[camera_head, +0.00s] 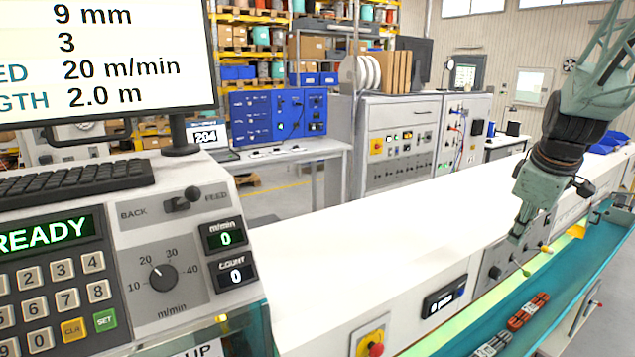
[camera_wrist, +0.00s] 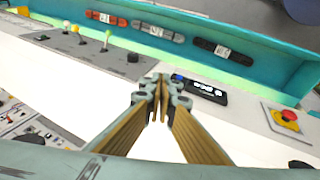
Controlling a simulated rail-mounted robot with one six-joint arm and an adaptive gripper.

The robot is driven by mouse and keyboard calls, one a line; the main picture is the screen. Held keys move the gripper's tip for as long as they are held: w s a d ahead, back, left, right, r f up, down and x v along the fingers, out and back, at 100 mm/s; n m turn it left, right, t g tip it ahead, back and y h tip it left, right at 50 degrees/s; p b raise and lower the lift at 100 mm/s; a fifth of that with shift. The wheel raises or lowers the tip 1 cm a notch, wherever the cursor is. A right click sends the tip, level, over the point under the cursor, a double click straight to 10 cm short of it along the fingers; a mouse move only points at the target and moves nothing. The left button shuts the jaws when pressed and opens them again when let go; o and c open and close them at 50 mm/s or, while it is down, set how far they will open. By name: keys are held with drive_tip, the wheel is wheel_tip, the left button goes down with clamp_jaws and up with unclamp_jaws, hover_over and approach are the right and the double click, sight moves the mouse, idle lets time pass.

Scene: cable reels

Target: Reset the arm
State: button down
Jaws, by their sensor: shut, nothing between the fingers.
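My arm (camera_head: 590,90) comes in from the upper right in the head view. My gripper (camera_head: 517,235) points downward above the long white machine, near its lever controls. In the wrist view, my gripper (camera_wrist: 158,100) has its two fingers together in the middle of the picture, with nothing between them. The white machine top lies beyond the fingertips, and they appear clear of it.
A teal trough (camera_head: 470,330) holds orange and grey pieces (camera_head: 528,310). A red emergency button (camera_head: 376,349) and small levers (camera_head: 545,248) stick out from the machine front. A control console (camera_head: 110,240) with a monitor stands at left. The white top (camera_head: 370,205) is bare.

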drive_tip(key=s+a+r+m+y+b, duration=0.1)
drive_tip(key=s+a+r+m, duration=0.15)
drive_tip(key=s+a, duration=0.6)
drive_tip(key=s+a+r+m+b, duration=0.1)
drive_tip(key=s+a+r, duration=0.2)
drive_tip(key=s+a, duration=0.6)
drive_tip(key=s+a+f+m+b, duration=0.1)
drive_tip(key=s+a+m, duration=0.1)
drive_tip(key=s+a, duration=0.4)
drive_tip(key=s+a+f+m+b, duration=0.1)
drive_tip(key=s+a, duration=0.4)
drive_tip(key=s, duration=1.1)
drive_tip(key=shift+s+a+f+m+y, duration=0.35)
drive_tip(key=shift+s+a+f+y, duration=0.05)
drive_tip(key=shift+f, duration=0.2)
drive_tip(key=shift+d, duration=0.15)
